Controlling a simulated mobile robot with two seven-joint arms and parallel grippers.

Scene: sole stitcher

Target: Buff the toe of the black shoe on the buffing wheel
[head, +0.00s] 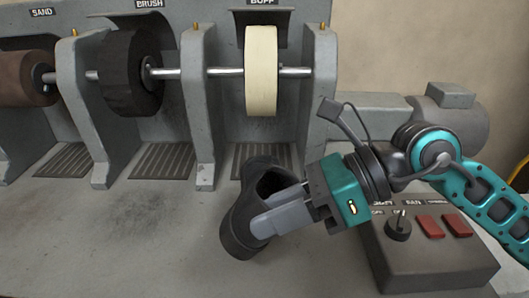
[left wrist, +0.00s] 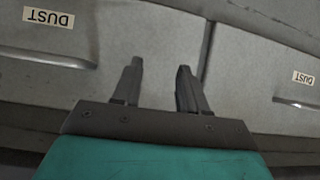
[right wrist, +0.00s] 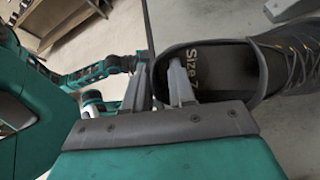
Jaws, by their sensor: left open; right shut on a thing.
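The black shoe (head: 244,212) is in my right gripper (head: 259,224), in front of and below the buffing wheel. The right gripper is shut on the shoe's heel end, one finger inside the opening, as the right wrist view (right wrist: 160,80) shows. That view also shows the shoe (right wrist: 240,62) with "Size 7" on its insole and its laces. The cream buffing wheel (head: 261,72), under the label "BUFF", is apart from the shoe. My left gripper (left wrist: 157,75) is open and empty, facing grey panels marked "DUST"; it is not in the head view.
A dark brush wheel (head: 131,72) and a brown sanding wheel (head: 22,79) share the shaft to the left. Grey upright supports (head: 198,110) stand between wheels. A control box (head: 432,262) with a knob and red switches sits below my right arm. The bench front left is clear.

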